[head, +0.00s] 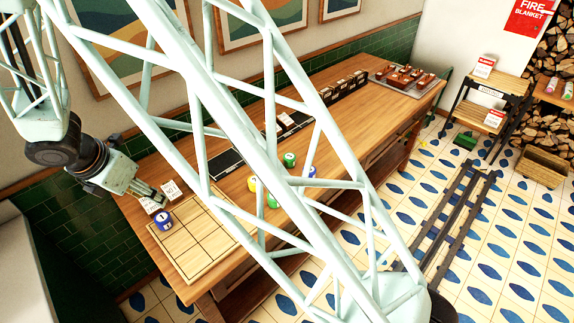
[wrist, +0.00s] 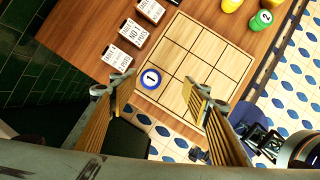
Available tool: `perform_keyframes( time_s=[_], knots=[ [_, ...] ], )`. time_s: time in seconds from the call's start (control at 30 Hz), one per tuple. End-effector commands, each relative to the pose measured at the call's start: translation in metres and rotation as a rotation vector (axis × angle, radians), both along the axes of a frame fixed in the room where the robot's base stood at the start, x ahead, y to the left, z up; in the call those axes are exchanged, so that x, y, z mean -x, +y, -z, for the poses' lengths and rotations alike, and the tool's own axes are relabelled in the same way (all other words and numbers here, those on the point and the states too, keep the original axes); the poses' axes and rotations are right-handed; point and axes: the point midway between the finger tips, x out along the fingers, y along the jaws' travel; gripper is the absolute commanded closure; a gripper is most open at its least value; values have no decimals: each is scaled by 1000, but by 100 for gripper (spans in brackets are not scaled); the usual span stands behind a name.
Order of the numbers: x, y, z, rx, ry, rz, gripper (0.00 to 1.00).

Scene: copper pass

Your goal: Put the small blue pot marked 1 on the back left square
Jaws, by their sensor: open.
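The small blue pot marked 1 (head: 164,222) stands upright on the left corner square of the pale gridded board (head: 196,250), at the table's left end, near the cards. In the wrist view the same pot (wrist: 150,77) shows its number 1 on top, and the board (wrist: 205,62) spreads to its right. My gripper (head: 152,196) is just above that corner of the board. In the wrist view its two fingers (wrist: 160,92) are spread apart with nothing between them. The pot is beyond the fingertips and looks clear of them.
White cards (wrist: 132,33) stand along the board's edge on the wall side. A green pot marked 2 (wrist: 264,17) and a yellow pot (wrist: 231,4) stand off the board, with others nearby. The other board squares are empty. The tiled wall (wrist: 35,70) is close on the left.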

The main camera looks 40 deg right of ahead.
Motion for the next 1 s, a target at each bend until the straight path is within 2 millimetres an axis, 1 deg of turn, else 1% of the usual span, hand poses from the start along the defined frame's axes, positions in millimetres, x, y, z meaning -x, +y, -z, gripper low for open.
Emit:
perform_keyframes(
  time_s=[0.03, 0.2, 0.57, 0.8, 1.0],
  knots=[
    [1, -7, -12, -11, -13, 33, 56],
    [11, -31, -45, -45, -46, 154, 56],
    [39, -79, -111, -123, -115, 411, 56],
    [65, -108, -149, -177, -158, 579, 56],
    [89, -131, -178, -224, -191, 719, 56]
  ],
)
